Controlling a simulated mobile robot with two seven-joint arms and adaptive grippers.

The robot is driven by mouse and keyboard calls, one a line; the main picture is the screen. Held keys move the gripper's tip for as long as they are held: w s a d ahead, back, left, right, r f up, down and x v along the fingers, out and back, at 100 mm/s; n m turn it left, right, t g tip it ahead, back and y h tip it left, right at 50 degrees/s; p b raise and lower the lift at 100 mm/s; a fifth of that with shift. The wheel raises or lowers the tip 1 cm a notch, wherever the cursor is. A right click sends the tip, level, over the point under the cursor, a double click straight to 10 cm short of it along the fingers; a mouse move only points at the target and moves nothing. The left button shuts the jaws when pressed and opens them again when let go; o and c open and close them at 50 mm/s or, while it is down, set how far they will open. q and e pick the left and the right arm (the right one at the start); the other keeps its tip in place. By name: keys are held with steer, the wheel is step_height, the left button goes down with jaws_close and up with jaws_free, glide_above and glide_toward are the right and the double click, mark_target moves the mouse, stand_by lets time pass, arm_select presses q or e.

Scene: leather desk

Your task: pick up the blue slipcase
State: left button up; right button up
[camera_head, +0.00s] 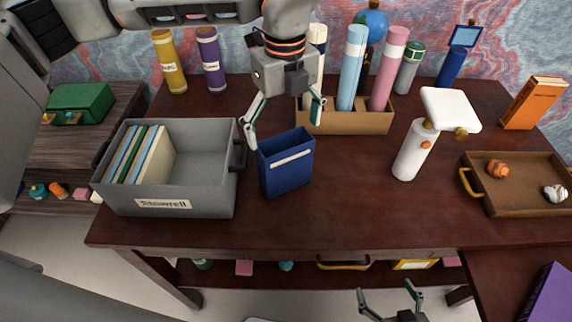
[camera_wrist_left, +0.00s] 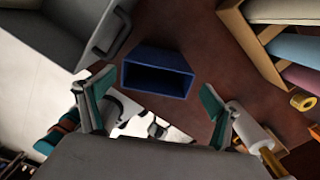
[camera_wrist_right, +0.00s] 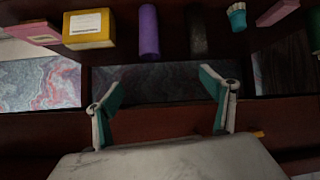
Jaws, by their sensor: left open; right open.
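The blue slipcase (camera_head: 286,168) stands upright on the desk, its open side up, with a pale label strip near its top. My left gripper (camera_head: 284,132) is open above it, its fingers spread to either side of the slipcase's top. In the left wrist view the slipcase (camera_wrist_left: 157,72) lies ahead between the open fingertips (camera_wrist_left: 157,98), and nothing is between the fingers. My right gripper (camera_head: 390,292) is open and empty, low in front of the desk's front edge. In the right wrist view its open fingers (camera_wrist_right: 162,88) face the shelf under the desk.
A grey bin (camera_head: 200,198) with several books stands close left of the slipcase. A wooden box (camera_head: 345,122) with tall rolls stands behind it. A white lamp-like object (camera_head: 412,150) and a brown tray (camera_head: 520,204) are to the right. The desk in front is clear.

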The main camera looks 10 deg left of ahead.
mark_target(285, 153)
arm_select(q)
steer(key=f, duration=0.6)
steer(key=shift+s+d+f, duration=0.1)
steer(key=shift+s+f, duration=0.25)
steer(key=shift+s, duration=0.05)
steer(key=c, duration=0.9)
